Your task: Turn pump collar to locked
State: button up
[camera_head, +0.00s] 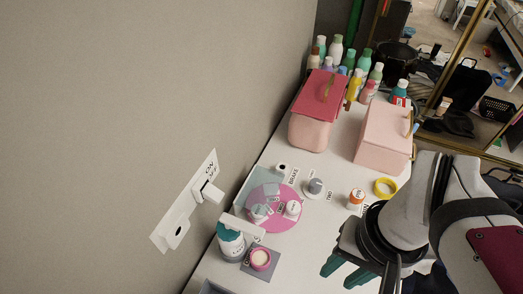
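A pump bottle (233,246) stands at the lower middle of the table, close to the wall. Its collar (227,232) is teal, and a white pump head (243,226) with a long spout points right. Any lock marking on the collar is too small to read. My gripper (344,270), with green fingertips, is to the right of the bottle and well apart from it. The fingers are spread, with nothing visible between them.
A pink round tray (271,223) with small containers lies beside the bottle. A pink-rimmed jar (260,259) sits close at its right. An orange-capped bottle (356,198) and yellow ring (385,188) stand near my arm. A wall switch plate (185,206) juts out at the left.

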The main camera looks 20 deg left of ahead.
aim_at(228, 227)
jog(key=shift+o, duration=1.1)
jog(key=w+a+r+n, duration=0.2)
jog(key=w+a+n, duration=0.2)
jog(key=a+n, duration=0.1)
jog(key=shift+a+n+h, duration=0.3)
jog(key=shift+a, duration=0.55)
jog(key=shift+o, duration=1.1)
jog(key=w+a+r+n, duration=0.1)
jog(key=a+n, duration=0.3)
jog(key=a, duration=0.2)
jog(key=shift+w+a, duration=0.2)
jog(key=shift+w, duration=0.15)
jog(key=o, duration=0.4)
jog(key=a+n, duration=0.2)
jog(key=a, duration=0.1)
jog(key=a+n, duration=0.1)
jog(key=a, duration=0.2)
jog(key=a+n, duration=0.2)
jog(key=a, duration=0.1)
jog(key=shift+s+r+n+t+h, duration=0.15)
jog(key=shift+s+n+t+h, duration=0.15)
jog(key=shift+h, duration=0.1)
jog(key=shift+o, duration=0.2)
jog(key=f, duration=1.4)
jog(key=shift+s+a+f, duration=0.1)
jog(key=shift+a+f, duration=0.25)
jog(key=shift+a, duration=0.05)
jog(key=shift+f, duration=0.5)
grip_shut()
